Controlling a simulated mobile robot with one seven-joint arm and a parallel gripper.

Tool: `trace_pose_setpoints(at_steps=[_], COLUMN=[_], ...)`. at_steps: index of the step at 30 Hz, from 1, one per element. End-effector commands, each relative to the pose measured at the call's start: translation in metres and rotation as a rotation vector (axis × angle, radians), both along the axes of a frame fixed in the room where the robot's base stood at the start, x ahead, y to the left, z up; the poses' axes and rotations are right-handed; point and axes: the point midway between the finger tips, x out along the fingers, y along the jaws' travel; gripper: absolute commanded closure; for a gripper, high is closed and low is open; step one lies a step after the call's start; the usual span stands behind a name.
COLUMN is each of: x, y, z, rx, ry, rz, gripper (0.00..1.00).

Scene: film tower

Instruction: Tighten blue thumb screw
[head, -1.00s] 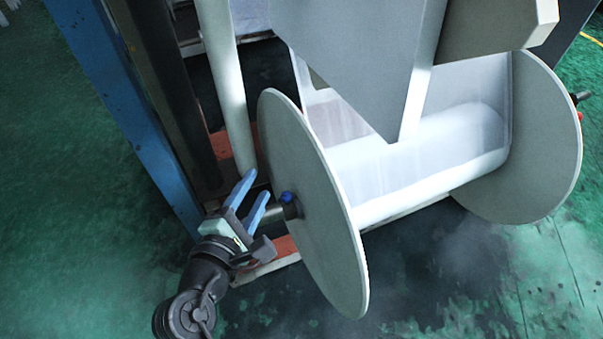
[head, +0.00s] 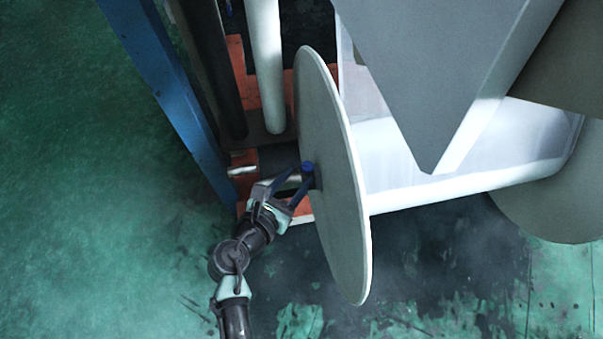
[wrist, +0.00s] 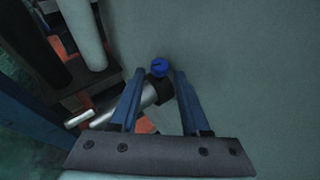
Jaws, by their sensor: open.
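The blue thumb screw (head: 307,167) sits on a dark collar at the hub of the near reel disc (head: 335,200). In the wrist view the blue thumb screw (wrist: 159,67) shows on top of the dark collar (wrist: 160,90), with a metal shaft (wrist: 130,103) running out to the left. My gripper (head: 291,178) is at the disc's left face, close to the screw. In the wrist view my gripper (wrist: 159,75) is open, and the screw shows between and just beyond its blue fingertips. I cannot tell whether a finger touches it.
A blue post (head: 165,90) and a white roller (head: 266,65) stand to the left and behind. A grey wedge-shaped panel (head: 440,70) hangs over the white film roll (head: 450,185). The green floor (head: 110,220) at left is clear.

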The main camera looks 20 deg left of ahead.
Motion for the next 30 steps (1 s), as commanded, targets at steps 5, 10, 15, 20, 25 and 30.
trace_pose_setpoints(at_steps=[5, 10, 15, 20, 25, 30], x=[0.019, 0.024, 0.024, 0.024, 0.024, 0.024], y=[-0.002, -0.003, -0.003, -0.003, -0.003, -0.003], z=[-0.008, -0.01, -0.01, -0.01, -0.009, -0.01], rx=[0.001, 0.002, 0.002, 0.002, 0.002, 0.001], ry=[-0.001, 0.0, 0.0, 0.0, 0.0, 0.0], rz=[-0.002, -0.001, -0.001, -0.001, -0.001, -0.002], gripper=[0.54, 0.54, 0.54, 0.76, 1.0, 1.0])
